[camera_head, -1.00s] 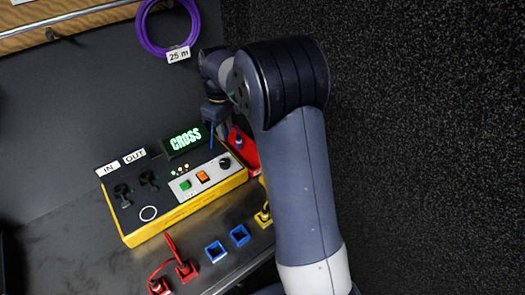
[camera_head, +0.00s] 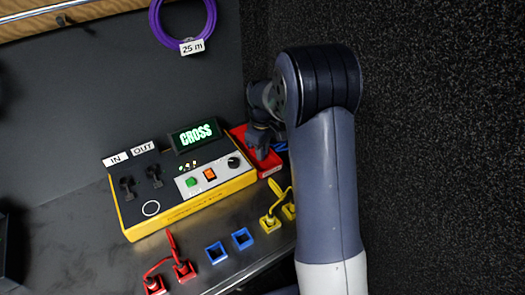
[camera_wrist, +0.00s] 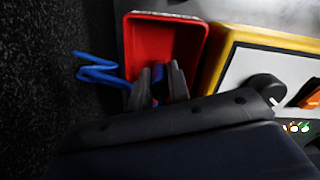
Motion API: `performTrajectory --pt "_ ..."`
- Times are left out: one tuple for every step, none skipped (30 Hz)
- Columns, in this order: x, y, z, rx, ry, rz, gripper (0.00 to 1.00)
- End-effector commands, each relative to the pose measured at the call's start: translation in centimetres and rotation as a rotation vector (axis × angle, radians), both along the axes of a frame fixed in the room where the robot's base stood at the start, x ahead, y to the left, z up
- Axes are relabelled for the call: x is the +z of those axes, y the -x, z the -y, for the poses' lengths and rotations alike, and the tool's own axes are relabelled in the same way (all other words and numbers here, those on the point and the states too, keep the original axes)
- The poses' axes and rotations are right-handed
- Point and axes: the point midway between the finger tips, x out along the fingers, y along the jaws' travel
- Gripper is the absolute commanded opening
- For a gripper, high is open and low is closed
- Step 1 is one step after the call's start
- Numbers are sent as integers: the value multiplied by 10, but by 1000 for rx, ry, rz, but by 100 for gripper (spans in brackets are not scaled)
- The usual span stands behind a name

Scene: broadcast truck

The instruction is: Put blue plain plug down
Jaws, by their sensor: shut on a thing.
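My gripper (camera_head: 261,150) is shut on the blue plug (camera_wrist: 158,73), which is mostly hidden between the fingers in the wrist view. The plug's bent blue cord (camera_wrist: 97,70) sticks out to the left there, and a bit of blue cord (camera_head: 281,147) shows right of the gripper in the head view. My gripper is at the red tray (camera_head: 240,135), which also shows in the wrist view (camera_wrist: 165,17). The fingers overlap the tray's near part; I cannot tell whether the plug touches its floor.
A yellow-sided control box (camera_head: 190,205) with a lit CROSS sign (camera_head: 194,134) stands left of the tray. Two blue square sockets (camera_head: 243,238), red plugs (camera_head: 184,270) and yellow plugs (camera_head: 270,223) line the front edge. A dark speckled wall (camera_head: 430,120) is close on the right.

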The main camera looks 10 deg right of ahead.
Motion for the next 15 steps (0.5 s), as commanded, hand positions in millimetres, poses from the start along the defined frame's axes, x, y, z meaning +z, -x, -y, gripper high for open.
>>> performTrajectory --pt "-5 0 0 0 0 -1 0" --pt "-7 0 0 0 0 0 0" --pt "-7 0 0 0 0 1 0" --pt "-7 0 0 0 0 1 0" --pt "-6 0 0 0 -1 2 0" --pt "-6 0 0 0 0 1 0" --pt "-6 0 0 0 0 1 0" --pt "-6 0 0 0 0 1 0" --pt "-7 0 0 0 0 1 0" --pt "-8 0 0 0 0 1 0" --pt "-9 0 0 0 0 1 0" --pt "-11 0 0 0 0 1 0" --pt "-10 0 0 0 0 1 20" --pt "-10 0 0 0 0 1 22" --pt "-9 0 0 0 0 1 25"
